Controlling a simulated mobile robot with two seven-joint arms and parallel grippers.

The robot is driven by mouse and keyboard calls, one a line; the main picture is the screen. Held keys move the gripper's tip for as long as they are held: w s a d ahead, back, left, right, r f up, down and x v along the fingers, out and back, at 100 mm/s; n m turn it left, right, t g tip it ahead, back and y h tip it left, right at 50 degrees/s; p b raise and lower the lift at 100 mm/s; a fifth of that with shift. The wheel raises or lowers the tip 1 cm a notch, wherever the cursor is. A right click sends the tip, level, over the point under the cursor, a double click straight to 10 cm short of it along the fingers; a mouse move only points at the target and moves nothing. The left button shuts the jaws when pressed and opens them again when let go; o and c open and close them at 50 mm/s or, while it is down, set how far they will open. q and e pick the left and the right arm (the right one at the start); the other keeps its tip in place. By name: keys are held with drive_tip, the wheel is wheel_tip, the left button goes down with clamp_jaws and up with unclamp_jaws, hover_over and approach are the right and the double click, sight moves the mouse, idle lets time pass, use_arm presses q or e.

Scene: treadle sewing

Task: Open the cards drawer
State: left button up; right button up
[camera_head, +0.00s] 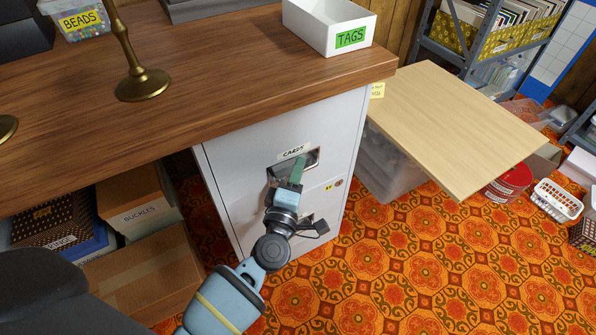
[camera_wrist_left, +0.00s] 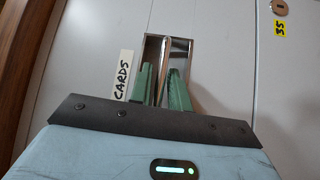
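The cards drawer (camera_head: 245,172) is the upper front of a pale metal cabinet under the wooden worktop, with a "CARDS" label (camera_head: 294,152) above its recessed metal handle (camera_head: 313,158). The drawer front looks flush with the cabinet. My left gripper (camera_head: 298,172) is at this handle. In the left wrist view its two green fingers (camera_wrist_left: 162,84) reach into the recess, one on each side of the shiny handle bar (camera_wrist_left: 176,52), with only a narrow gap filled by the bar. The fingers hide part of the handle. My right gripper is not in view.
A lower drawer front continues below. The worktop (camera_head: 190,55) overhangs the cabinet and carries a white "TAGS" box (camera_head: 325,30) and a brass stand (camera_head: 142,84). A light wooden leaf (camera_head: 455,125) juts out at right. The patterned floor (camera_head: 400,270) before the cabinet is clear.

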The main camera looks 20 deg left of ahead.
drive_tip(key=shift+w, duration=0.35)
use_arm(q)
clamp_jaws()
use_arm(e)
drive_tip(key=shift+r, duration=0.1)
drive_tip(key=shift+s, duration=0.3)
